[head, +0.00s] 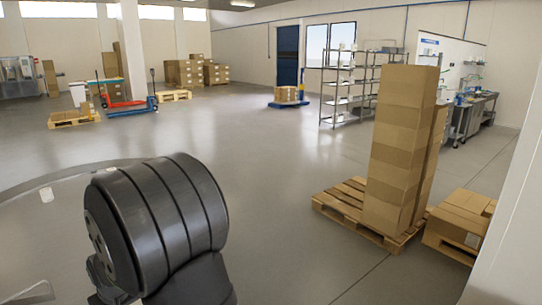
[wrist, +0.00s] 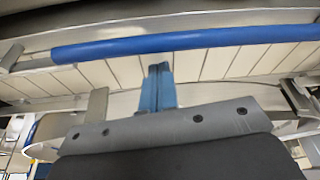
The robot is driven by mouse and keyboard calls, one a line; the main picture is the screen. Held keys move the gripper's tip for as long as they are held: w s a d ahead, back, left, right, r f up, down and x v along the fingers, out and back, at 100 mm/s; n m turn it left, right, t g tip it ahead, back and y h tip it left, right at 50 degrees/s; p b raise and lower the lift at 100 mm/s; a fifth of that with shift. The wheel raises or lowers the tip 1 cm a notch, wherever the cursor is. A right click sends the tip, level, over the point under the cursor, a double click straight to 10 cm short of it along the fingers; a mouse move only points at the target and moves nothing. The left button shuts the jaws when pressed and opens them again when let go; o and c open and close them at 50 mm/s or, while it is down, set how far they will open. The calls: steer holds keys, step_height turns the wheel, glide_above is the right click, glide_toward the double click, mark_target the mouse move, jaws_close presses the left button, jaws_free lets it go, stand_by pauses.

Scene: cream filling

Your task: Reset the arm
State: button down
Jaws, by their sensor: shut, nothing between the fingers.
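My gripper (wrist: 159,68) shows in the wrist view as blue fingers held together beyond a grey bracket, with nothing between them. It points toward a row of pale slats (wrist: 215,66) with a blue bar (wrist: 190,40) running across above them. I cannot tell how far the fingertips are from the slats. In the head view a dark, rounded link of my arm (head: 155,215) fills the lower left; the gripper is not in that view.
In the head view, tall stacked cartons (head: 400,145) stand on a wooden pallet (head: 335,207) at right, with more cartons (head: 462,215) beside them. Metal shelves (head: 340,90) and a pallet jack (head: 130,105) stand farther back. The middle floor is clear.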

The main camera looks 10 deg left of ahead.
steer(key=shift+s+d+r, duration=0.15)
steer(key=shift+s+d, duration=0.35)
steer(key=shift+s+d+r, duration=0.15)
steer(key=shift+s+d, duration=0.35)
steer(key=c, duration=0.8)
jaws_free()
steer(key=shift+c, duration=0.2)
steer(key=o, duration=0.4)
steer(key=shift+d, duration=0.1)
steer(key=shift+c, duration=0.2)
steer(key=o, duration=0.5)
steer(key=shift+w+r, duration=0.3)
steer(key=shift+r, duration=0.4)
steer(key=s+d+r+m+g+h, duration=0.1)
steer(key=s+d+r+h, duration=0.15)
steer(key=s+r, duration=0.65)
steer(key=s+d+r+m+g+h, duration=0.1)
steer(key=s+d+r, duration=0.2)
steer(key=s+r, duration=0.65)
steer(key=shift+y, duration=0.25)
step_height(320, 180, down, 10)
steer(key=shift+s+a, duration=0.1)
steer(key=shift+s, duration=0.05)
